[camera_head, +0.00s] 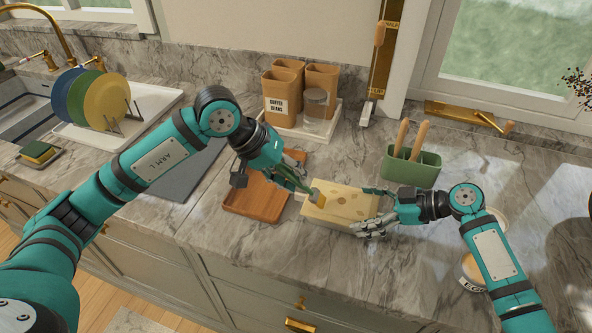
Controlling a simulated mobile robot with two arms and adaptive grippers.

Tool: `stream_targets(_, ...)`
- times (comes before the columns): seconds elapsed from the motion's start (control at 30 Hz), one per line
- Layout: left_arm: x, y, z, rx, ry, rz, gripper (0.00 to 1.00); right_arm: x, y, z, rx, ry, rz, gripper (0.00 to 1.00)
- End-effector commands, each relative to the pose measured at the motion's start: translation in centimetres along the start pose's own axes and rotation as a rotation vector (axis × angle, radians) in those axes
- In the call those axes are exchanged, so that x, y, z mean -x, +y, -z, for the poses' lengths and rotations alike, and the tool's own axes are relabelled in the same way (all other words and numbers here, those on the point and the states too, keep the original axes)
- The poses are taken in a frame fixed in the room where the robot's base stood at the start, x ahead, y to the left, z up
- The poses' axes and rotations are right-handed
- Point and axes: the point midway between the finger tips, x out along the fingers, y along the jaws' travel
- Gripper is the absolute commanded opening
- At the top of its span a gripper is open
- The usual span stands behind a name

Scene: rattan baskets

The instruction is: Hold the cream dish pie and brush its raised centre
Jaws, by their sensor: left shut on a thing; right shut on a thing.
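The cream dish pie (335,215), a pale yellow block with darker marks on top, sits on the marble counter in the middle of the head view. My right gripper (374,210) is shut on its right end, with fingers at the top and the side. My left gripper (298,182) comes in from the upper left and is shut on a small brush (317,195). The brush tip is at the pie's left top edge; whether it touches is hard to tell. The fingers hide most of the brush handle.
A wooden tray (248,201) lies left of the pie. A green holder (408,170) with wooden handles stands behind my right gripper. Brown canisters (277,101) and a glass jar (316,110) stand at the back. Plates (108,101) stand in a rack at the left.

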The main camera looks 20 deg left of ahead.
Motion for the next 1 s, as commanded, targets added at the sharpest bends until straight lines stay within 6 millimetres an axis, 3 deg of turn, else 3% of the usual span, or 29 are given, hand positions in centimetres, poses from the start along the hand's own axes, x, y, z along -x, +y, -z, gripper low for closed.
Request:
stream_targets(0.03,-0.1,-0.2,-0.5,0.000,0.000,0.002,0.00,-1.0,-1.1,-2.9,-0.019,-0.045,0.022,0.67)
stream_targets(0.37,0.0,-0.3,-1.6,0.001,0.000,0.000,0.00,-1.0,-1.1,-2.9,-0.019,-0.045,0.022,0.67)
stream_targets(0.7,-0.8,-0.3,0.9,0.002,0.000,0.001,0.00,-1.0,-1.1,-2.9,-0.019,-0.045,0.022,0.67)
stream_targets(1.0,-1.2,-0.4,2.1,0.001,-0.001,0.003,0.00,-1.0,-1.1,-2.9,-0.019,-0.045,0.022,0.67)
